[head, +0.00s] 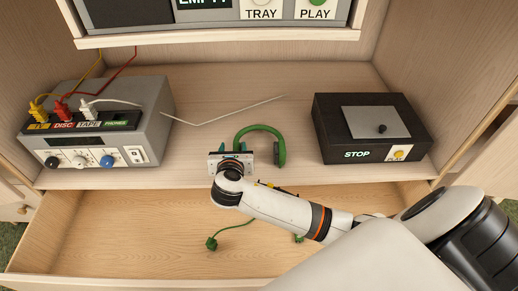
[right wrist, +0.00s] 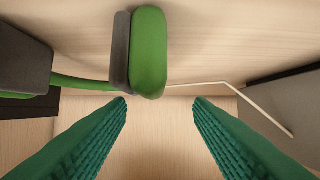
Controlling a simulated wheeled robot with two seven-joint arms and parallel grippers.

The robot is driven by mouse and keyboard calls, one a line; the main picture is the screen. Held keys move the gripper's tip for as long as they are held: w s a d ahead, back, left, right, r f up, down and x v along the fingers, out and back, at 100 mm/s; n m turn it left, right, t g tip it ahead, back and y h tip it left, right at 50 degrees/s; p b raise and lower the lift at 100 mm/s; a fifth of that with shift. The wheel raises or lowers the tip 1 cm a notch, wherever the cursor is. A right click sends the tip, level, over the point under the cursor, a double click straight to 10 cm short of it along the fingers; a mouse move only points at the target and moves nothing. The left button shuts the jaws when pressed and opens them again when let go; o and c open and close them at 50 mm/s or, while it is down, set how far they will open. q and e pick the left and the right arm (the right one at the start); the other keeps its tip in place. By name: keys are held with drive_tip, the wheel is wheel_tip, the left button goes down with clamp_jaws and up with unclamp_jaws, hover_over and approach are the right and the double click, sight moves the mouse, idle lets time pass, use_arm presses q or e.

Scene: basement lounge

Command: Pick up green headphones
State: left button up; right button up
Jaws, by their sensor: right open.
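The green headphones (head: 279,152) lie on the wooden shelf between the grey unit and the black box. Their curved green band and right ear cup show in the head view; the left side is partly hidden by my right gripper. My right gripper (head: 231,151) is at the headphones' left side, open and empty. In the right wrist view, a green ear cup with a grey pad (right wrist: 148,52) is just beyond the spread teal fingertips (right wrist: 160,98), near the gap between them. Another dark pad (right wrist: 22,62) is at the left. My left gripper is not in view.
A grey unit (head: 150,95) with coloured plugs stands at the left. A black box (head: 325,125) labelled STOP stands at the right. A thin white cable (head: 240,110) crosses the shelf. An open drawer (head: 110,235) below holds a green plug (head: 212,243). A panel hangs above.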

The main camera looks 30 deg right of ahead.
sight(237, 146)
drive_tip(key=shift+w+d+f+b, duration=0.5)
drive_tip(key=shift+d+f, duration=0.05)
drive_tip(key=b+x, duration=0.1)
drive_tip(key=x, duration=0.1)
drive_tip(key=shift+w+d+f, duration=0.1)
drive_tip(key=shift+d+f, duration=0.15)
drive_tip(key=shift+f, duration=0.05)
drive_tip(key=shift+w+d+f, duration=0.1)
drive_tip(key=shift+w+d, duration=0.1)
drive_tip(key=shift+w, duration=0.2)
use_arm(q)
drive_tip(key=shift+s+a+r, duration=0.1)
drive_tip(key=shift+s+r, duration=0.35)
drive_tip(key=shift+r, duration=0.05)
use_arm(e)
clamp_jaws()
